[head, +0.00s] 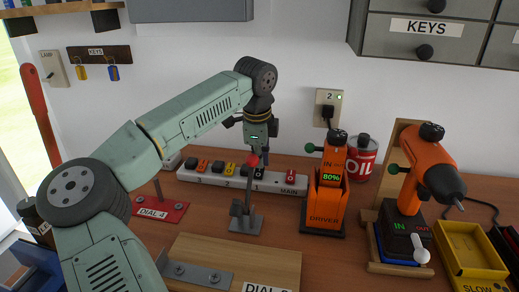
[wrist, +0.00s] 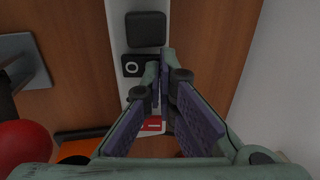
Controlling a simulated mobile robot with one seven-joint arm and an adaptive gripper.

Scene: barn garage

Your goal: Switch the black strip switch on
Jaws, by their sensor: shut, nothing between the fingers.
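The white power strip (head: 200,178) lies on the bench against the wall, with switches and labels 3, 2, 1 and MAIN. In the wrist view, the black strip switch (wrist: 132,67) shows a white ring mark beside my fingertips. In the head view it is largely hidden around label 1, behind the red-knobbed lever (head: 251,162) and my gripper. My gripper (head: 264,160) points down over the strip, shut and empty. Its fingertips (wrist: 161,62) overlap the strip just right of the black switch in the wrist view; I cannot tell whether they touch it.
The red-knobbed lever stands close in front of the strip; its knob (wrist: 22,145) is at lower left in the wrist view. The red MAIN switch (head: 290,176) is right of my gripper. The orange driver dock (head: 325,205) stands further right. The wall is close behind.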

